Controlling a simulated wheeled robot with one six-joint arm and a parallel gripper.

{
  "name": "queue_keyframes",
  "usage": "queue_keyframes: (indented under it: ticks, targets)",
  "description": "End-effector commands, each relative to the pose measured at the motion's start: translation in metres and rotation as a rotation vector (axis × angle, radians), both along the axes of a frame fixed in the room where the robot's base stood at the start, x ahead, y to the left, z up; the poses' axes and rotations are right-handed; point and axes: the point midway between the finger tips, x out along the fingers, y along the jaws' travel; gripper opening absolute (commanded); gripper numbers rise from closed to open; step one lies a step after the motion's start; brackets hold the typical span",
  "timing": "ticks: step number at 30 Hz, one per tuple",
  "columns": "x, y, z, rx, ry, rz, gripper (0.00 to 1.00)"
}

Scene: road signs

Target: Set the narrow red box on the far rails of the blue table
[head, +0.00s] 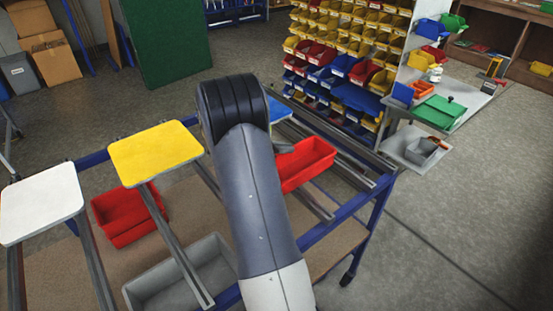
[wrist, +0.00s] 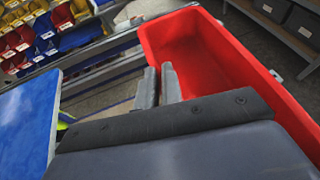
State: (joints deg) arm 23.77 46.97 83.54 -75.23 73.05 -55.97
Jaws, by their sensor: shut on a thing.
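The narrow red box (head: 312,160) is at the right part of the blue table (head: 348,208), over its metal rails. The head view does not show clearly whether it touches them. My gripper (wrist: 159,84) is shut on the near-left wall of this box, which fills the right of the wrist view (wrist: 215,60). The box looks empty and roughly upright. In the head view my arm hides most of the gripper and the box's left end. The far rails (head: 335,138) run beyond the box along the table's back right.
Another red box (head: 125,212) and a grey bin (head: 180,272) sit at the table's left and front. White (head: 42,203), yellow (head: 155,152) and blue (head: 280,109) panels stand along the table. A bin rack (head: 345,50) stands behind. Floor at right is clear.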

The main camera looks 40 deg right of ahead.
Motion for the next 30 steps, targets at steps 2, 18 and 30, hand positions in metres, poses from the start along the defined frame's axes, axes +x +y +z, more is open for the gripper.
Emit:
queue_keyframes:
  ticks: [2,18,30]
  targets:
    - [0.000,0.000,-0.008,0.000,0.003,0.000,0.00]
    - [0.000,0.000,-0.053,-0.002,-0.002,0.000,0.00]
    - [0.000,0.000,-0.053,0.000,-0.001,0.000,0.30]
